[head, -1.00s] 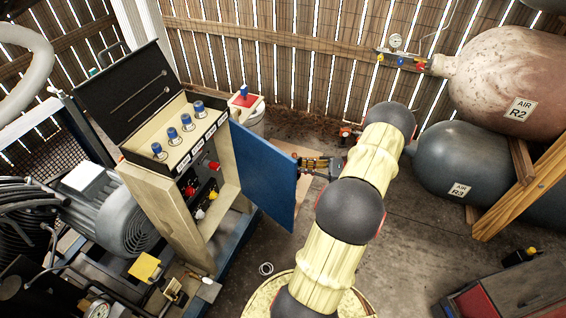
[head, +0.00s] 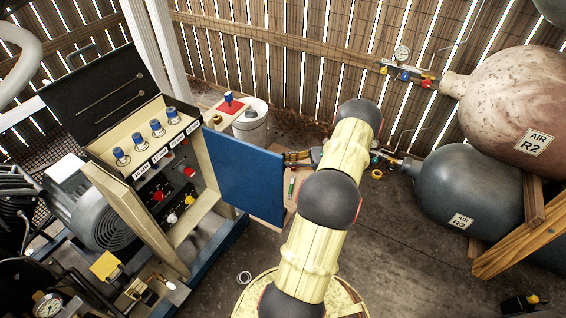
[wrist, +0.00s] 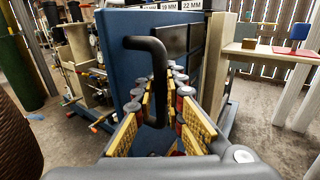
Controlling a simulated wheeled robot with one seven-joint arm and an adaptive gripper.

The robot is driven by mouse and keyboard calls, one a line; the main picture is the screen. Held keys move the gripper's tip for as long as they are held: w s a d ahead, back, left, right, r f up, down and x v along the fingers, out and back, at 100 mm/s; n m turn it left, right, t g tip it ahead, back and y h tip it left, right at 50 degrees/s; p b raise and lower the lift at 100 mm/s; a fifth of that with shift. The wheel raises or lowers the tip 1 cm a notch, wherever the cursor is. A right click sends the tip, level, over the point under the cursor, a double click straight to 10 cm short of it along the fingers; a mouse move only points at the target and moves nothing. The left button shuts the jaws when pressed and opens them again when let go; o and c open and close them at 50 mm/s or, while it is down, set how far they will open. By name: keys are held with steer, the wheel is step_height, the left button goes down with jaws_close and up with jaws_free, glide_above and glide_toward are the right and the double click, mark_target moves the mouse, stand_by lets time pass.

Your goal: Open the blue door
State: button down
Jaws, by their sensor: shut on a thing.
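The blue door (head: 240,178) hangs on the right side of the cream cabinet (head: 135,212) and stands swung wide open, so the cabinet's inside shows. In the wrist view the door's outer blue face (wrist: 118,62) fills the middle, with a black handle (wrist: 150,62) on it. My gripper (wrist: 158,108) has its fingers on both sides of the handle and is shut on it. In the head view my gripper (head: 298,158) is at the door's free edge; the handle is hidden there.
Open switches and plugs (head: 172,196) sit inside the cabinet. A grey motor (head: 98,215) stands to its left. Grey tank R3 (head: 465,185) and rusty tank R2 (head: 520,100) lie at the right.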

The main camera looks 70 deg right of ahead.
steer(key=c, duration=1.9)
jaws_free()
steer(key=v, duration=1.2)
